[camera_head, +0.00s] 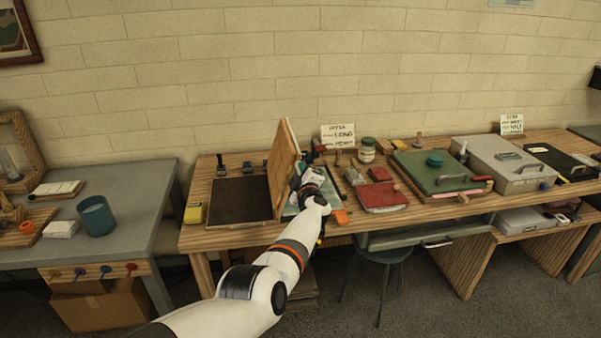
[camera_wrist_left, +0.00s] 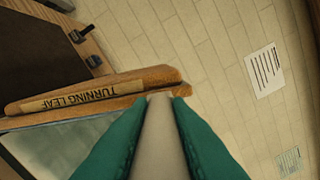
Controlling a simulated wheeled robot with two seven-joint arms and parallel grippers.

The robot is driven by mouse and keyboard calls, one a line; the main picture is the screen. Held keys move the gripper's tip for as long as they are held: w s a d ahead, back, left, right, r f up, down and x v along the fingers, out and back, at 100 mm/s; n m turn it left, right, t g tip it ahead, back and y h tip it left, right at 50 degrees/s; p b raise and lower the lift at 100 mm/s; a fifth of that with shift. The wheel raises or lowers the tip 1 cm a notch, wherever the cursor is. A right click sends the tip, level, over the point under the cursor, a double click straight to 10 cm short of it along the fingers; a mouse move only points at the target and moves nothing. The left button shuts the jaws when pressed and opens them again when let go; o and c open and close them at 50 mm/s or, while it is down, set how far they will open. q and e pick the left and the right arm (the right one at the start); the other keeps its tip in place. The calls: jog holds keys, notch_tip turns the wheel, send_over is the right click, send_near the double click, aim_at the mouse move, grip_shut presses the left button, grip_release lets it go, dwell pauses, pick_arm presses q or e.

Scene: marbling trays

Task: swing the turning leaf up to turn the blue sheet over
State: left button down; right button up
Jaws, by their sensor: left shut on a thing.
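The turning leaf (camera_head: 281,172) is a wooden board standing steeply, nearly upright, on the bench in the head view. Its edge, labelled "TURNING LEAF" (camera_wrist_left: 88,93), crosses the wrist view. My left gripper (camera_head: 308,180) is at the leaf's right side. In the wrist view its teal fingers (camera_wrist_left: 158,105) are shut around a pale bar at the leaf's edge. A dark flat bed (camera_head: 238,202) lies left of the leaf. A pale bluish surface (camera_head: 295,209) shows to its right, partly hidden by my arm; I cannot tell whether it is the blue sheet. My right gripper is out of view.
A yellow block (camera_head: 194,213) is left of the dark bed. A red tray (camera_head: 382,196), a green board (camera_head: 435,169) and a grey case (camera_head: 497,163) stand to the right. A stool (camera_head: 383,254) is below the bench. The air above the dark bed looks clear.

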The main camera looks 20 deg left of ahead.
pick_arm(q)
jog(key=shift+w+d+r, duration=0.1)
jog(key=shift+w+r, duration=0.05)
dwell(0.4)
